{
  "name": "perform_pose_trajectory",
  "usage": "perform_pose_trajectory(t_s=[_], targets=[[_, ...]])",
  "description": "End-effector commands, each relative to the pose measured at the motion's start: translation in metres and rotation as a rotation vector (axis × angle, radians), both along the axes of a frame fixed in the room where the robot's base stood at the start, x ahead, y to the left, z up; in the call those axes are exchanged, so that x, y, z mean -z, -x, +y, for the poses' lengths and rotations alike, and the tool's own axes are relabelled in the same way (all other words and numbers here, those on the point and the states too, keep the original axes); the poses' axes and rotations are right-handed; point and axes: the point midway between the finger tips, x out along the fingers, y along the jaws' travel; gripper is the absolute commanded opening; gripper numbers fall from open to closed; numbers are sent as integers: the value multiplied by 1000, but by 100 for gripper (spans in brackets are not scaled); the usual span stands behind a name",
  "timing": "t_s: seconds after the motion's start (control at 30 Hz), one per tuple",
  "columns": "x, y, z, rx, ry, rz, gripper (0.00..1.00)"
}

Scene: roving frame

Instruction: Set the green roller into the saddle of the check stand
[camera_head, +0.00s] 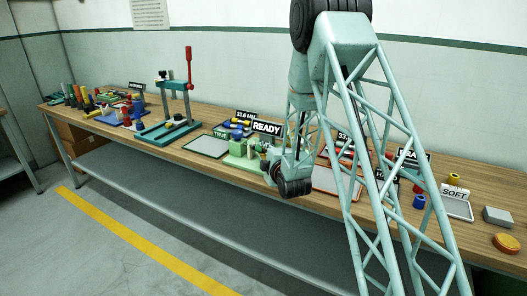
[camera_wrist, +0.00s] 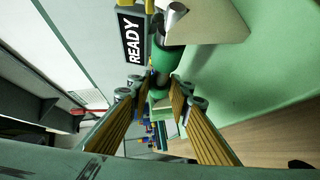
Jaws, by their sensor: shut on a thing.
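The green roller (camera_wrist: 168,58), with a bare metal shaft end, lies between the ribbed tan fingers of my gripper (camera_wrist: 160,97) in the wrist view. My gripper is shut on it. A black READY sign (camera_wrist: 131,38) stands close beside the roller, and a green base (camera_wrist: 262,75) spreads to its right. In the head view my gripper (camera_head: 268,166) is low at the green check stand (camera_head: 240,162) under its READY sign (camera_head: 266,128). The roller is too small there to tell from the stand's green parts. I cannot tell whether the roller touches the saddle.
A grey tray (camera_head: 206,146) lies left of the stand. A teal press with a red handle (camera_head: 188,65) stands further left. A red-edged tray (camera_head: 334,181) is partly behind my arm. A SOFT tray (camera_head: 457,209), a grey block (camera_head: 498,217) and an orange disc (camera_head: 507,243) are at right.

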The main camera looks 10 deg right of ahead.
Motion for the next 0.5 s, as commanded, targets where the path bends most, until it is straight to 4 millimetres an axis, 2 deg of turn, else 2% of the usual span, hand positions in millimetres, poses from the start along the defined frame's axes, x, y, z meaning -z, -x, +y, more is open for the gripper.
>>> perform_pose_trajectory(t_s=[0.27, 0.3, 0.47, 0.5], targets=[[2, 0, 0, 0, -1, 2, 5], [2, 1, 0, 0, -1, 2, 20], [2, 0, 0, 0, 0, 2, 34], [2, 0, 0, 0, 0, 2, 34]])
